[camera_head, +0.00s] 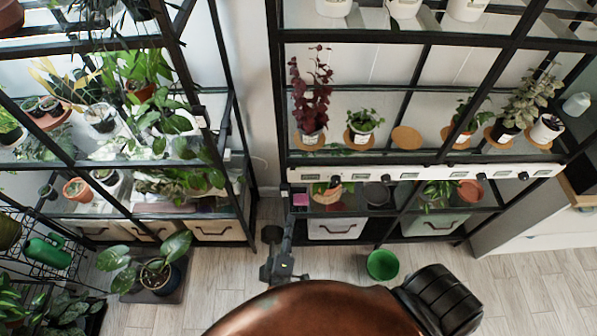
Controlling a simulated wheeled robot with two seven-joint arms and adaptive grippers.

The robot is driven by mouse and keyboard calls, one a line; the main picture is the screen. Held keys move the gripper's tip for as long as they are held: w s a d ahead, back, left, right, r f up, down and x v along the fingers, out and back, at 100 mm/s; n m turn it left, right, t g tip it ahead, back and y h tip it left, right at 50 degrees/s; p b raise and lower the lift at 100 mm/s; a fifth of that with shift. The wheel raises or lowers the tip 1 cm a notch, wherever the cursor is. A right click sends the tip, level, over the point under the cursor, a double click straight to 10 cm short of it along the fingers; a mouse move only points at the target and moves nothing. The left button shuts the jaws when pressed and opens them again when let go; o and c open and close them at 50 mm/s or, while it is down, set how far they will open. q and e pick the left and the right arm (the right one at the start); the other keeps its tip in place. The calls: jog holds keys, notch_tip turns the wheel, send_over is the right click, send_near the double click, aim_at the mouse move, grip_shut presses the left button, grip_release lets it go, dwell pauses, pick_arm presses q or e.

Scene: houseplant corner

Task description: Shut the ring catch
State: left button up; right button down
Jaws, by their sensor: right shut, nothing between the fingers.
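My right gripper (287,203) is small in the head view, at the lower left corner of the right-hand shelf unit, close to its black front post. Its fingers look shut, with nothing held between them. I cannot tell whether they touch the post. I cannot make out the ring catch; it may be too small or hidden by the gripper. My left gripper is not in view.
The right shelf unit (420,173) holds potted plants above a white labelled rail. A green pot (382,265) stands on the floor. A potted plant (157,272) stands on a dark mat at left.

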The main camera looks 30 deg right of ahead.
jog(key=x, duration=2)
jog(key=shift+f+b, duration=0.25)
jog(key=shift+b, duration=0.15)
jog(key=shift+a+y, duration=0.1)
jog(key=shift+y, duration=0.2)
